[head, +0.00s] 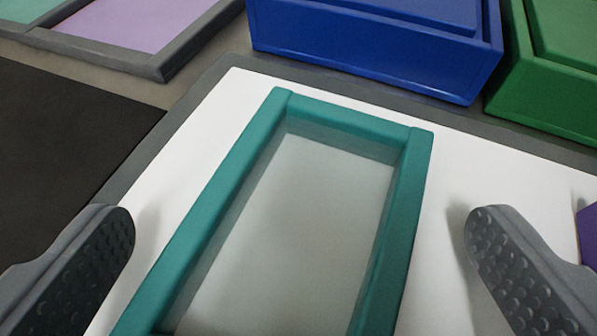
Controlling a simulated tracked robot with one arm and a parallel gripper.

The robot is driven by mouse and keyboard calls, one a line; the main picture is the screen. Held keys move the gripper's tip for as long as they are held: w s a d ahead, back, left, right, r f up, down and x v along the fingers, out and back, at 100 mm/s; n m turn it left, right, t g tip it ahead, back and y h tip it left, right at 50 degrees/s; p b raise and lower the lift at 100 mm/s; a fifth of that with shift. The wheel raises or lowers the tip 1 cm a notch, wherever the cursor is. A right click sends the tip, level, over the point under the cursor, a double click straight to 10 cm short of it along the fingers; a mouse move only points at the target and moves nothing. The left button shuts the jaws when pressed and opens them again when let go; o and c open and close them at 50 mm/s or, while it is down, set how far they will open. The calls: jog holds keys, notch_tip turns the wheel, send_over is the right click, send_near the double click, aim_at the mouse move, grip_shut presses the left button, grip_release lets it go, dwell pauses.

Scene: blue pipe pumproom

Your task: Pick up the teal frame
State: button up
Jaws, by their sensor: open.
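The teal frame (417,185) is a rectangular open frame with raised sides, lying on a white surface (215,118) with a grey border. A pale greyish floor shows inside it. Its near end runs out of the bottom of the picture. My gripper (305,245) is open, with one dark studded finger to the left of the frame and the other to the right. Both fingers are apart from the frame, and nothing is held between them.
A blue box (375,50) and a green box (555,85) stand behind the white surface. A grey-rimmed tray (165,65) with teal and lilac panels is at upper left. A dark mat (60,140) lies left. A purple thing (588,235) shows at the right edge.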

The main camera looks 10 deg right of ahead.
jog(key=shift+w+d+f, duration=0.15)
jog(key=shift+w+f, duration=0.15)
jog(key=shift+w, duration=0.35)
jog(key=c, duration=1.3)
jog(key=shift+c, duration=0.2)
jog(key=shift+r, duration=0.1)
